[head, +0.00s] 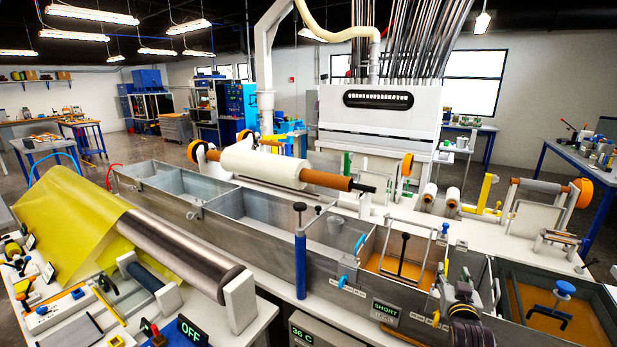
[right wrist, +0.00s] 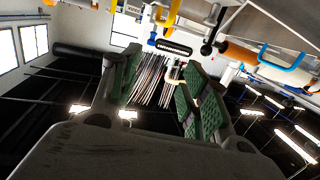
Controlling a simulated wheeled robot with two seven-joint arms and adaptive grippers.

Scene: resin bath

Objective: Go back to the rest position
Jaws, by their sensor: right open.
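My right gripper (head: 456,292) shows at the lower right of the head view, over the front edge of the metal bath (head: 330,262). Its dark wrist comes in from the bottom edge. In the right wrist view my right gripper (right wrist: 163,85) has its two green-padded fingers apart, with nothing between them. Beyond the fingers are ceiling lights, dark ceiling and the hanging rods. My left gripper is in neither view.
The bath has several compartments, two with amber liquid (head: 530,300). A blue post (head: 300,265) and a dark T-handle (head: 404,255) stand up near my right gripper. A steel roller (head: 180,252) with yellow sheet (head: 75,220) lies on the left. Open air surrounds the fingers.

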